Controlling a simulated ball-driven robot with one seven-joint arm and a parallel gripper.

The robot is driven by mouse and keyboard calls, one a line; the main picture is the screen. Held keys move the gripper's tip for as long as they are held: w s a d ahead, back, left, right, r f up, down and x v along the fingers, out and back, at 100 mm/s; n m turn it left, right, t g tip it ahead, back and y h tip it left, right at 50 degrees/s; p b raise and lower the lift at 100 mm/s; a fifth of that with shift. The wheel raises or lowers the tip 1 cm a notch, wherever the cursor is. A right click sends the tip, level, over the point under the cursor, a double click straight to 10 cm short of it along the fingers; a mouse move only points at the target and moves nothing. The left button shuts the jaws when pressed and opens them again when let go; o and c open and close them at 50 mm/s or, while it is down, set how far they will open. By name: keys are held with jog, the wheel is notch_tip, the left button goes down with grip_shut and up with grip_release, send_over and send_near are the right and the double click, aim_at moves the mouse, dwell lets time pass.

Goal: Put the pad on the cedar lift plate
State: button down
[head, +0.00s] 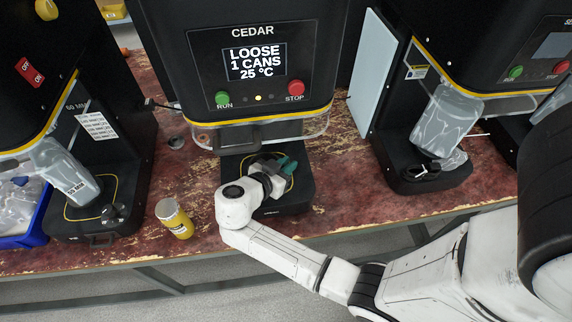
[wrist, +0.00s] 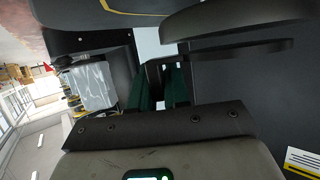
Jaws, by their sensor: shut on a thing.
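The Cedar machine (head: 252,75) stands at the centre of the head view, its screen reading LOOSE, 1 CANS, 25 °C. Its black base with the lift plate area, ringed in yellow (head: 291,184), is partly hidden by my arm. My gripper (head: 284,165) is over this base, under the machine's head, with green fingers showing. In the wrist view, my gripper (wrist: 157,92) is shut on a small dark thing between the green fingers, seemingly the pad (wrist: 154,76). I cannot tell whether it touches the plate.
Similar machines stand left (head: 95,205) and right (head: 425,172). A blue bin (head: 36,232) is at the far left. A pale panel (head: 372,75) stands right of Cedar.

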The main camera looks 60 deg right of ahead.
jog(key=shift+f+b, duration=0.45)
jog(key=c, duration=1)
grip_release()
